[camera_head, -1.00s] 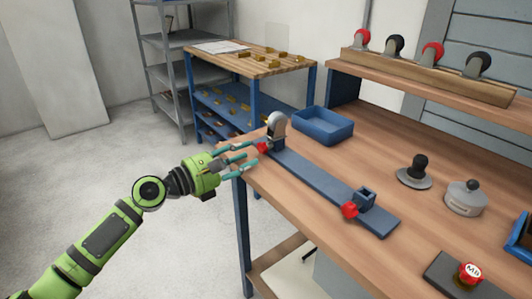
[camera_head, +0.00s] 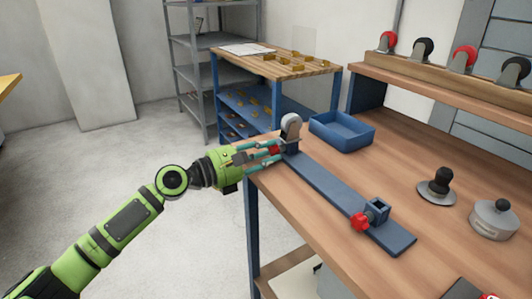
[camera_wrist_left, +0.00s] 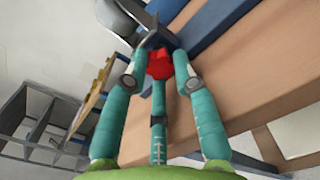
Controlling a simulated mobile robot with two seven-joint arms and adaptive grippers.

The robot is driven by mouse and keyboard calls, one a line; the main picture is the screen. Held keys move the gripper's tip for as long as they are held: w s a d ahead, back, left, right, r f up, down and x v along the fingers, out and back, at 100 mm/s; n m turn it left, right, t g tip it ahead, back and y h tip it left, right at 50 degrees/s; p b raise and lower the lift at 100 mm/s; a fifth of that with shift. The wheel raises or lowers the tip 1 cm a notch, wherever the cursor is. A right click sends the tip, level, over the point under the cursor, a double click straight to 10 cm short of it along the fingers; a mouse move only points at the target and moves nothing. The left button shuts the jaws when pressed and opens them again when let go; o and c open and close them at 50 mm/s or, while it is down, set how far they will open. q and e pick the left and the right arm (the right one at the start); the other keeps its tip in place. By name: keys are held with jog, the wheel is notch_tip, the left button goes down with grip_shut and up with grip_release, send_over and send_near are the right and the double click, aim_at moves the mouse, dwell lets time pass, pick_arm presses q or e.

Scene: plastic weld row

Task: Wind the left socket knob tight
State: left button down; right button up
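The left socket's red knob (camera_head: 275,150) is at the far left end of a blue bar (camera_head: 335,193) on the bench. A caster with a pale grey wheel (camera_head: 291,127) stands upright in that socket. My left gripper (camera_head: 279,150) has its teal fingers around the red knob, which also shows between the fingertips in the left wrist view (camera_wrist_left: 160,64). The fingers look spread, with no clear grip on the knob. The right socket (camera_head: 378,207) at the near end looks empty and has its own red knob (camera_head: 361,221). My right gripper is not in view.
A blue bin (camera_head: 342,131) stands behind the bar. A black-knobbed disc (camera_head: 437,187) and a grey round weight (camera_head: 494,219) stand to the right. Several casters line a raised shelf (camera_head: 440,77). A parts cart (camera_head: 270,62) stands behind. The floor at left is clear.

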pick_arm(q)
jog(key=shift+r+m, duration=0.1)
jog(key=shift+m, duration=1.4)
jog(key=c, duration=1.3)
grip_release()
jog(key=shift+o, duration=0.2)
jog(key=v, duration=1.2)
